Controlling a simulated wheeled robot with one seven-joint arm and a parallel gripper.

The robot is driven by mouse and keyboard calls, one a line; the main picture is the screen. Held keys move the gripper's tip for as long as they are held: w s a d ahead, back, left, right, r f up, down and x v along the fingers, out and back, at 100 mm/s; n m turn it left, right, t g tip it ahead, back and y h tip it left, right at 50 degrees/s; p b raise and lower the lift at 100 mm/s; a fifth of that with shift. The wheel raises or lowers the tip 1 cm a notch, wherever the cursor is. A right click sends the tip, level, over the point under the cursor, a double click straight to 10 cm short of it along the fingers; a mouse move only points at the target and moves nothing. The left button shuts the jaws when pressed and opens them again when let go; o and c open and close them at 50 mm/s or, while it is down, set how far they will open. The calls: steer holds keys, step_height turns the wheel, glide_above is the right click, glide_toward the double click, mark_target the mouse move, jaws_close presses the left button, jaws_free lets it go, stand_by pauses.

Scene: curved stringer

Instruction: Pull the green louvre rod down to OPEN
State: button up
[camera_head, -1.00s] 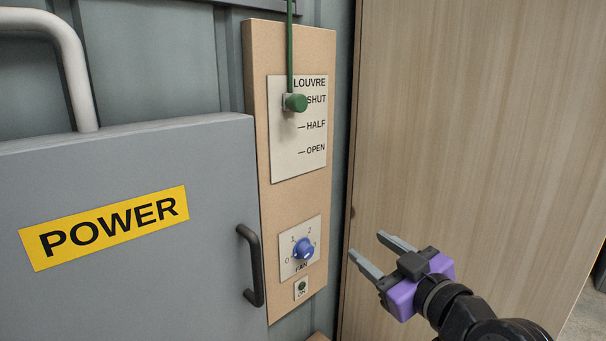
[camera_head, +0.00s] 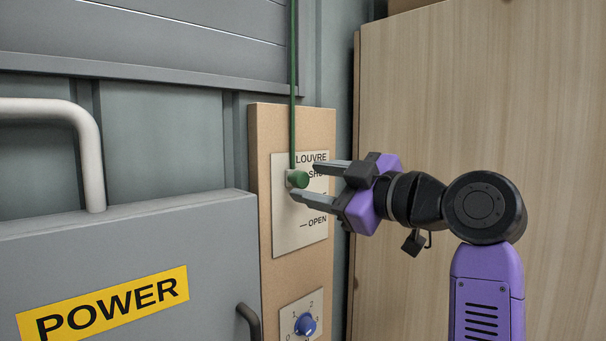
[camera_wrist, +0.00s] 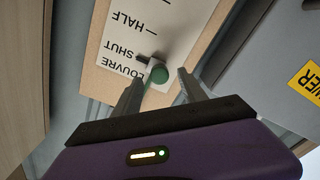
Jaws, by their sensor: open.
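The green louvre rod (camera_head: 293,85) hangs down to a green knob (camera_head: 300,179) at the SHUT mark of the white louvre plate (camera_head: 285,230). HALF and OPEN are printed lower on the plate. My gripper (camera_head: 305,180) is open at the knob, with one finger above it and one below in the head view. In the wrist view the knob (camera_wrist: 159,75) shows between the tips of the two fingers (camera_wrist: 158,88), near the printed SHUT. I cannot tell whether either finger touches it. My lower finger partly hides the HALF label.
The blue fan knob (camera_head: 305,325) is below the louvre plate on the wooden board (camera_head: 268,150). A grey POWER cabinet (camera_head: 130,240) with a dark handle (camera_head: 249,322) stands left. A large wooden panel (camera_head: 440,100) is close on the right.

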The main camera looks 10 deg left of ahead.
mark_target(304, 181)
steer(key=shift+p+x, duration=0.4)
steer(key=shift+x, duration=1.25)
jaws_close()
steer(key=shift+f, duration=0.1)
